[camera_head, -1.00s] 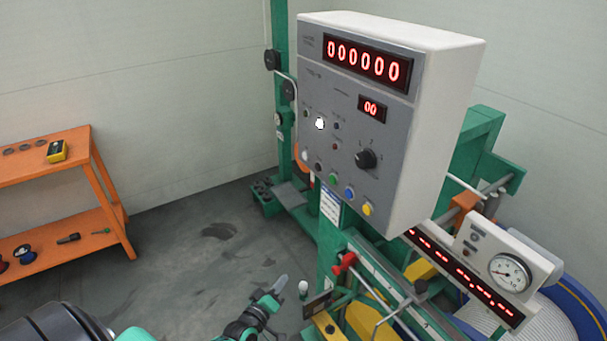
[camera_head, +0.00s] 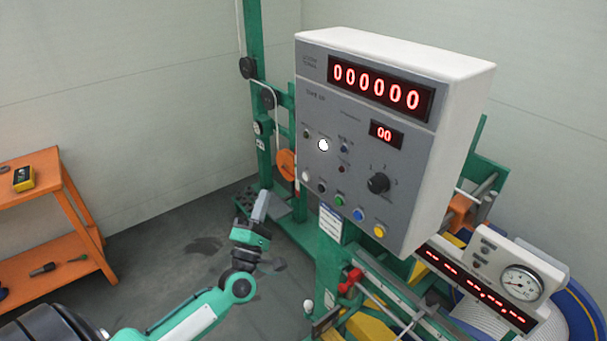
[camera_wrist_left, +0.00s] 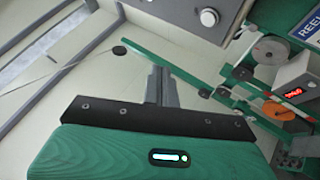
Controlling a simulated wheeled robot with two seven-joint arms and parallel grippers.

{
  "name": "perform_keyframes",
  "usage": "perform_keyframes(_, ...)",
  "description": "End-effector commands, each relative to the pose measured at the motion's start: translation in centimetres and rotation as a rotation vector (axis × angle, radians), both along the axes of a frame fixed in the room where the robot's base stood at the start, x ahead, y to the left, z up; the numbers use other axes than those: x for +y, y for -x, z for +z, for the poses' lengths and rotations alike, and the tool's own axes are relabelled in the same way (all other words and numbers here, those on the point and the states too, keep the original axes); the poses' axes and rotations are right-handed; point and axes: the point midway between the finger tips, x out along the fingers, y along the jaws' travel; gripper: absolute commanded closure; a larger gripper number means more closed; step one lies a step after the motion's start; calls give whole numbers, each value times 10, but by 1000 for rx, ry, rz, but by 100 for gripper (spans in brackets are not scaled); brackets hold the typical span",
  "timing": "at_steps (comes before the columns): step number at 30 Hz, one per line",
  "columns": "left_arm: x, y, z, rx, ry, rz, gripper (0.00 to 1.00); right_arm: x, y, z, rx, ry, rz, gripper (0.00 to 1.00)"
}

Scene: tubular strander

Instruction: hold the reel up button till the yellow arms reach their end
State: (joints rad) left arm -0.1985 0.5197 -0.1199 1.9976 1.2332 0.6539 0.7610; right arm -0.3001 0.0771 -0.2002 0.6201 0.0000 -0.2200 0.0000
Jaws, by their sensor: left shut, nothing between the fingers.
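The grey control panel (camera_head: 365,150) carries several buttons along its lower part, including a white button (camera_head: 305,176), a green button (camera_head: 340,200), a blue button (camera_head: 358,215) and a yellow button (camera_head: 379,231). Their labels are too small to read, so I cannot tell which is reel up. Yellow parts (camera_head: 372,326) show low on the machine, partly hidden; I cannot tell if they are the yellow arms. My left gripper (camera_head: 261,205) is shut and empty, pointing up, left of the panel and apart from it. Its closed fingers (camera_wrist_left: 160,86) also show in the left wrist view.
A green frame (camera_head: 258,100) with pulleys stands behind the panel. An orange shelf (camera_head: 50,222) is at the left. A sign starting "REE" (camera_wrist_left: 306,28) is cut off in the left wrist view.

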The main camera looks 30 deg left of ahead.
Motion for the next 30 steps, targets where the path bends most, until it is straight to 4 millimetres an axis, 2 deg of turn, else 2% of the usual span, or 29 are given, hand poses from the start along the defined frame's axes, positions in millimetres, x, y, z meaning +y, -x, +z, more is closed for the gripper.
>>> perform_keyframes(11,-1,-4,-1,0,-2,1,100,-8,0,0,0,9,2,64)
perform_keyframes(30,-30,-74,-1,1,-2,2,100,3,0,-6,0,-3,-2,64)
